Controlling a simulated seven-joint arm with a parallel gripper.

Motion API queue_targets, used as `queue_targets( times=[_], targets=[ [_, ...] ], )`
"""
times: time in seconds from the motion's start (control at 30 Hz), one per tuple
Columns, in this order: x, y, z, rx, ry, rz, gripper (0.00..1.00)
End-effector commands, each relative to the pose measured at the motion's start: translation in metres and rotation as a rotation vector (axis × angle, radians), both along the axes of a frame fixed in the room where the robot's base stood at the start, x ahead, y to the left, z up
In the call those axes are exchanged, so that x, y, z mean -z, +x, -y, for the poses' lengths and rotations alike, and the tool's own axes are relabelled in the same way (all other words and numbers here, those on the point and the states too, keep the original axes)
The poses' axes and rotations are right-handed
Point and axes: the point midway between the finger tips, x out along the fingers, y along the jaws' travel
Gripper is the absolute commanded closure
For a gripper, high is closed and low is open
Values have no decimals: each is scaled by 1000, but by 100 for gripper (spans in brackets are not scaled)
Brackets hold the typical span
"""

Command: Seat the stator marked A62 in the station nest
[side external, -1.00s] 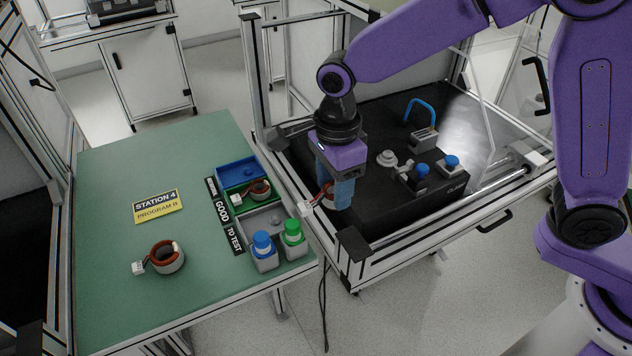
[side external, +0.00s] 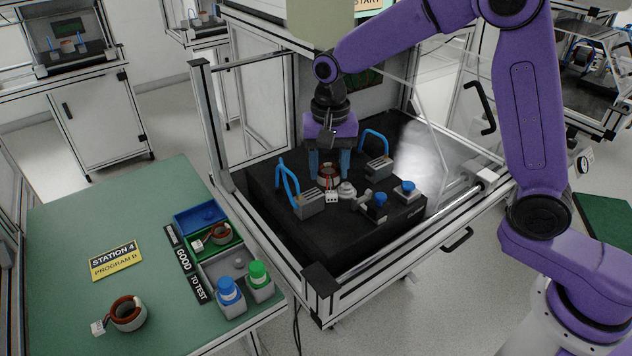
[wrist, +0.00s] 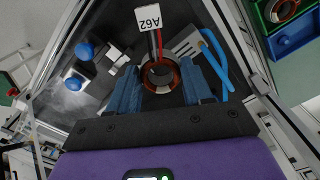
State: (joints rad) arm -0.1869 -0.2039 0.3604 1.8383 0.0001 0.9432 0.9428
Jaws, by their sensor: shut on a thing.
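My gripper (side external: 329,172) is shut on a stator (side external: 329,174), a dark ring with copper-red windings. It is low over the black fixture block (side external: 285,222) inside the station. In the wrist view the stator (wrist: 160,76) sits between the blue fingers (wrist: 160,90), and its white connector tag (wrist: 149,18) reads A62. A round grey clamp part (side external: 347,190) is close in front of it. The nest is not distinguishable under the stator, and I cannot tell whether the stator touches the block.
Grey blocks with blue hoses flank the stator, left (side external: 308,203) and right (side external: 378,168). Blue buttons (side external: 380,199) stand in front. On the green bench, one stator (side external: 217,234) lies in a green bin and another (side external: 128,313) on the mat. The clear guard (side external: 432,125) rises at right.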

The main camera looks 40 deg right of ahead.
Motion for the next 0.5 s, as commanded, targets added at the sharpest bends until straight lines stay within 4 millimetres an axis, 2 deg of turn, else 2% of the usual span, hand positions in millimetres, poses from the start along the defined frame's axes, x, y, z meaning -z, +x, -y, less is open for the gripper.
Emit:
queue_targets(
  times=[0.1,0.3,0.5],
  targets=[
    [-2,10,23,-142,1,1,85],
    [-5,20,54,-370,0,1,85],
    [-7,26,73,-511,0,0,85]
  ],
)
